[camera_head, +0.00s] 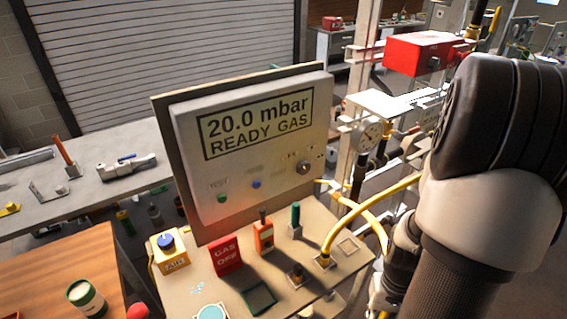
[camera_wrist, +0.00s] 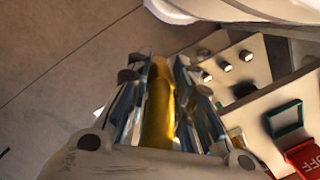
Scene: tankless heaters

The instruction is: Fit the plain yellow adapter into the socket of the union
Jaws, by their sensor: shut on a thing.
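In the wrist view my gripper (camera_wrist: 160,68) is shut on a plain yellow cylindrical piece, the yellow adapter (camera_wrist: 158,112), which lies lengthwise between the two fingers. Its far end is narrower and darker and points away from the wrist. Beyond the tip there is only bare floor and a pale rounded shape, with a gap to them. In the head view my arm covers the right side, and the adapter cannot be made out clearly there. I cannot identify the union or its socket in either view.
A small bench (camera_head: 207,285) holds a red GAS OFF sign (camera_head: 226,255), an orange meter (camera_head: 264,236), a teal-rimmed tray (camera_head: 259,298) and a yellow hose (camera_head: 372,204). A display panel (camera_head: 255,140) reads 20.0 mbar READY GAS. A pressure gauge (camera_head: 370,133) and pipes stand beside my arm.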

